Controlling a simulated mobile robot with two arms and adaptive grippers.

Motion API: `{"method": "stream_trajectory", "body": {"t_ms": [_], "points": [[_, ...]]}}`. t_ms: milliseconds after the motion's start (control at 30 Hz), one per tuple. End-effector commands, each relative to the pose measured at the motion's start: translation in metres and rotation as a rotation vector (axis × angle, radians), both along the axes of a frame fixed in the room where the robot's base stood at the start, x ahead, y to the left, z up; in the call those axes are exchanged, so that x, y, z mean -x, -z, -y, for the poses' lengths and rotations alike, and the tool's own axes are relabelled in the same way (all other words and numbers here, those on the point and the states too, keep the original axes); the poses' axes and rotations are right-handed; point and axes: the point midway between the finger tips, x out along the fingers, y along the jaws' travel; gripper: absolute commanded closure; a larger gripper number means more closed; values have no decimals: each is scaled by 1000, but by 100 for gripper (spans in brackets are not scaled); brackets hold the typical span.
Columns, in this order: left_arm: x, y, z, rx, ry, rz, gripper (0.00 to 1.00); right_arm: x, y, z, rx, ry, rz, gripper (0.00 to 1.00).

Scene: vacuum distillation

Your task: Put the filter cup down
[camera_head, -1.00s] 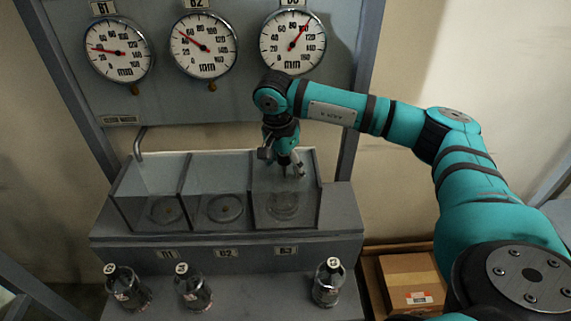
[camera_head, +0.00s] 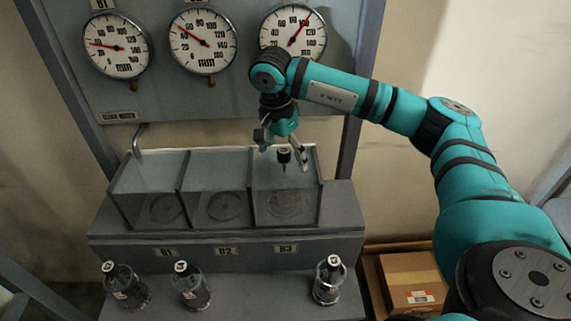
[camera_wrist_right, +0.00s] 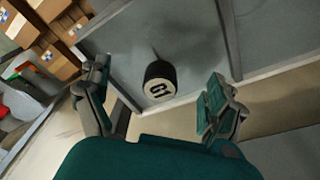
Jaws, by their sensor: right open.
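The filter cup (camera_head: 284,156) shows as a black cap with a thin stem below it, in the right-hand clear compartment, above the B3 label. Its lower part is hard to make out through the glass. In the right wrist view the black cap (camera_wrist_right: 160,79) has a pale top face with a mark that looks like "C1". My right gripper (camera_head: 282,154) is open just above that compartment, with its fingers spread on either side of the cap. In the wrist view, gaps show between the cap and both fingers (camera_wrist_right: 156,84). My left gripper is not in view.
The clear-walled box (camera_head: 150,207) has two more compartments, B1 and B2, each with a round disc in its floor. Bottles (camera_head: 125,285), (camera_head: 191,286) and (camera_head: 328,280) stand on the lower front ledge. Gauges (camera_head: 203,42) hang behind. A cardboard box (camera_head: 410,277) lies right.

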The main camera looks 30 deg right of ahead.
Motion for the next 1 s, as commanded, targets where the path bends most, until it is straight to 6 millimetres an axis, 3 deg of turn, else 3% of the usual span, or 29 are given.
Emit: {"method": "stream_trajectory", "body": {"t_ms": [200, 400, 1000], "points": [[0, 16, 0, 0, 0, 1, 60, 1, -47, -8, -1, -1, 5, 8], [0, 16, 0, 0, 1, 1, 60, 2, -77, -11, 1, 1, 3, 8], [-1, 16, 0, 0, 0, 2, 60, 3, -84, -12, 0, 1, -1, 8]]}}
